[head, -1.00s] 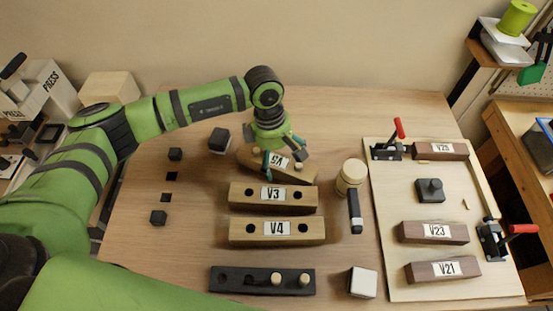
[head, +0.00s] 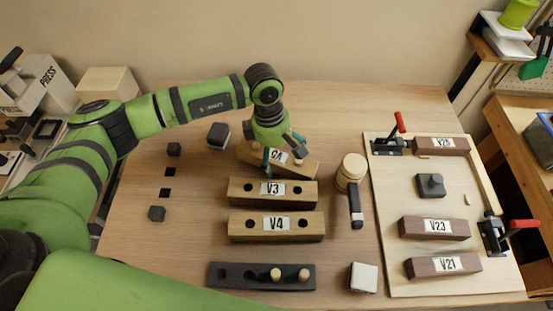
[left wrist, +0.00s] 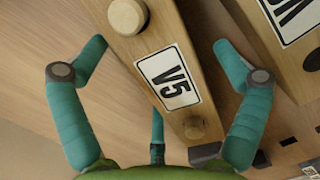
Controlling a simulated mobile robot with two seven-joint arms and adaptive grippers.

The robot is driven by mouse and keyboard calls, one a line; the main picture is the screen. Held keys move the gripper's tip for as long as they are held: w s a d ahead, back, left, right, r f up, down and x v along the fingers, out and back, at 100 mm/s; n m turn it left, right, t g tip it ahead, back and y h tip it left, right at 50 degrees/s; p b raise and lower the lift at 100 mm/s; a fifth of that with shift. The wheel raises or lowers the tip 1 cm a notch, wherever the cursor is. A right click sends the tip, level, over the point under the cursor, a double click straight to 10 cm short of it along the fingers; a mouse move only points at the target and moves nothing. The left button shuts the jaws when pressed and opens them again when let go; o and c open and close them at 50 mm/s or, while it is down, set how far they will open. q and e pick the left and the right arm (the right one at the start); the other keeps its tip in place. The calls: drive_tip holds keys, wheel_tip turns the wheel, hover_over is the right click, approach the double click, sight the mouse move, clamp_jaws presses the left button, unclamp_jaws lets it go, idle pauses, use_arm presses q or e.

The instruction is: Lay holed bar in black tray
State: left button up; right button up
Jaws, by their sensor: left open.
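A wooden bar labelled V5 (head: 278,157) lies at an angle at the back of the bench, with round pegs in its top near both ends. It also fills the middle of the left wrist view (left wrist: 165,70). My left gripper (head: 282,158) is open over it, its teal fingers (left wrist: 160,50) apart on either side of the bar; contact cannot be told. Wooden bars V3 (head: 295,192) and V4 (head: 252,227) lie in front, each with two open holes. A long black piece (head: 225,285) with dark recesses and two pegs stands at the front. My right gripper is out of view.
A pale board (head: 390,185) at right carries red-handled clamps and brown bars V23 (head: 410,229) and V21. Small black blocks (head: 157,213) sit at left.

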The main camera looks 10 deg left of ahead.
sight(275, 153)
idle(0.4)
use_arm(q)
drive_tip(key=c, duration=1.6)
drive_tip(key=shift+c, duration=0.2)
wheel_tip(275, 153, up, 10)
drive_tip(key=shift+r+b, duration=0.2)
drive_tip(key=shift+b, duration=0.85)
drive_tip(key=shift+s+a+m, duration=0.2)
drive_tip(key=shift+a+m, duration=0.15)
drive_tip(key=shift+m, duration=0.15)
drive_tip(key=shift+s+a+r+m+g+y, duration=0.1)
drive_tip(key=shift+s+a+m+g+y, duration=0.2)
drive_tip(key=shift+s+a+m, duration=1.6)
drive_tip(key=shift+s+a+r+m+g+y, duration=0.25)
drive_tip(key=shift+s+a+m, duration=0.5)
drive_tip(key=shift+m, duration=2.3)
drive_tip(key=shift+s+a+m+g+y, duration=0.15)
drive_tip(key=shift+s+a+m+y, duration=0.2)
drive_tip(key=shift+s+a+m, duration=1.55)
